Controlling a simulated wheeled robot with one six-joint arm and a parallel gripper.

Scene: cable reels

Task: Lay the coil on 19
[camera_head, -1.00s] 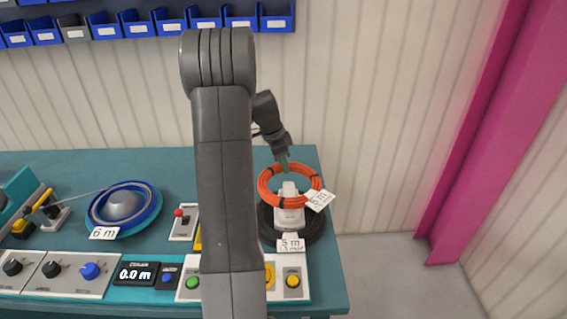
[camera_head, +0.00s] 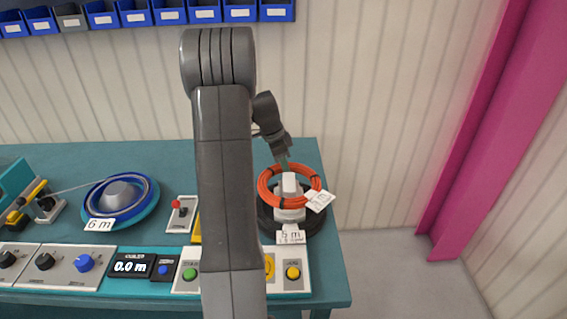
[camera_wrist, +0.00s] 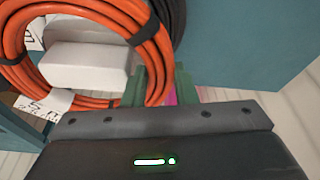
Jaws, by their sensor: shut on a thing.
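An orange coil (camera_head: 268,195) with black ties is in my gripper (camera_head: 284,164), which is shut on its far rim. A white tag (camera_head: 320,201) hangs from the coil's right side. The coil is around or above a light grey hub (camera_head: 289,187) on a dark reel (camera_head: 310,223); I cannot tell whether it touches. In the wrist view the coil (camera_wrist: 100,10) fills the upper left, with my green fingers (camera_wrist: 152,88) at its edge. A place marked 19 is not visible.
A teal bench (camera_head: 330,270) carries a blue coil (camera_head: 121,211) tagged 6 m, a control panel with buttons and a 0.0 m display (camera_head: 130,265). Blue bins (camera_head: 170,12) line the wall. A magenta post (camera_head: 480,130) stands at the right. My arm hides the bench's middle.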

